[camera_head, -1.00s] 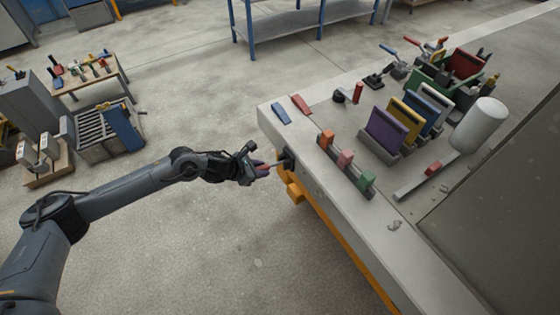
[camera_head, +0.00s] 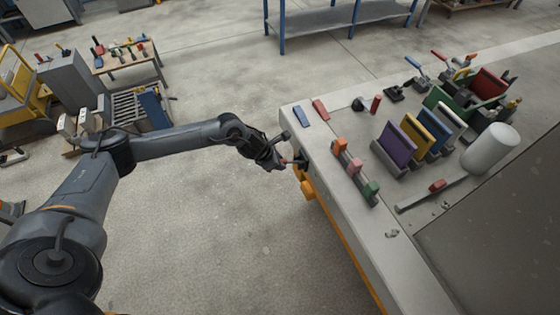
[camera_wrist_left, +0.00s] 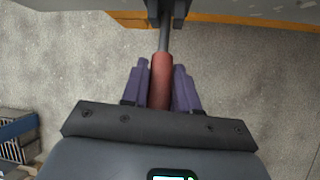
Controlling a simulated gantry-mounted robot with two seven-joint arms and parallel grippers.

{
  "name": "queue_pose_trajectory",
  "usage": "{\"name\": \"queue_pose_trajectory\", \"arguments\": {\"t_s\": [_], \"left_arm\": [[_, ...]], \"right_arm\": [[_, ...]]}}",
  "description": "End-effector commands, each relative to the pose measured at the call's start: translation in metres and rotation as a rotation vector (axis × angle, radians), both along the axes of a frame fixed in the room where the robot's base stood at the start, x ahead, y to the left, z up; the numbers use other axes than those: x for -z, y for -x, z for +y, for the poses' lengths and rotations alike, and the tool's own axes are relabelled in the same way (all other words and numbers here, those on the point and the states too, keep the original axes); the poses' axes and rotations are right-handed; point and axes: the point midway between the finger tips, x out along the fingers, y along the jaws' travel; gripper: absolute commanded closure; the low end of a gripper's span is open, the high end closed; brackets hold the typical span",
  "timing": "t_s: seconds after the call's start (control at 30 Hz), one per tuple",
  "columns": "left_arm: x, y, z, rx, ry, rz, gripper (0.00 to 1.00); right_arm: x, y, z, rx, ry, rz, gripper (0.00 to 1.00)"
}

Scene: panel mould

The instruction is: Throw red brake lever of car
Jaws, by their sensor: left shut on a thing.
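The red brake lever (camera_wrist_left: 161,80) shows in the left wrist view as a red grip on a dark rod. The rod runs up to a dark mount (camera_wrist_left: 166,10) on the edge of the car. My left gripper (camera_wrist_left: 161,75) has its two purple fingers on either side of the red grip and is shut on it. In the head view my left gripper (camera_head: 276,163) is at the side of the car's pale top (camera_head: 352,215), where a little red of the lever (camera_head: 284,162) shows. My right gripper is not in view.
An orange rail (camera_head: 345,250) runs along the side below. The floor in front is clear.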

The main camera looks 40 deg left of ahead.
Motion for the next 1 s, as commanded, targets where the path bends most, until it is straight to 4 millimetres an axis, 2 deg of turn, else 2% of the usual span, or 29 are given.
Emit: {"name": "queue_pose_trajectory", "arguments": {"t_s": [0.07, 0.1, 0.2, 0.47, 0.63, 1.0], "left_arm": [[-0.001, -0.001, 0.0, 0.0, 0.001, -0.002, 1.0], [-0.001, -0.001, 0.0, 0.0, 0.001, -0.002, 0.65], [-0.001, -0.001, 0.0, 0.0, 0.001, -0.002, 0.49], [-0.001, 0.0, 0.0, 0.001, 0.0, -0.002, 0.49], [-0.008, 0.003, 0.001, 0.0, 0.0, -0.002, 0.49], [-0.059, 0.03, 0.007, 0.001, -0.001, -0.004, 0.49]], "right_arm": [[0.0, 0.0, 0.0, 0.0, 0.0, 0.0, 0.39], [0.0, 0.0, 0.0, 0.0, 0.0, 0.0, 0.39], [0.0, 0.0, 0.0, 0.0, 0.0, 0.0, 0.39], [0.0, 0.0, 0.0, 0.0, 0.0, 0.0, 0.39], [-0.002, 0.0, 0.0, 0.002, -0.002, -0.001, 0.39], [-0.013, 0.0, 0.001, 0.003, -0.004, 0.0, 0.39]]}}
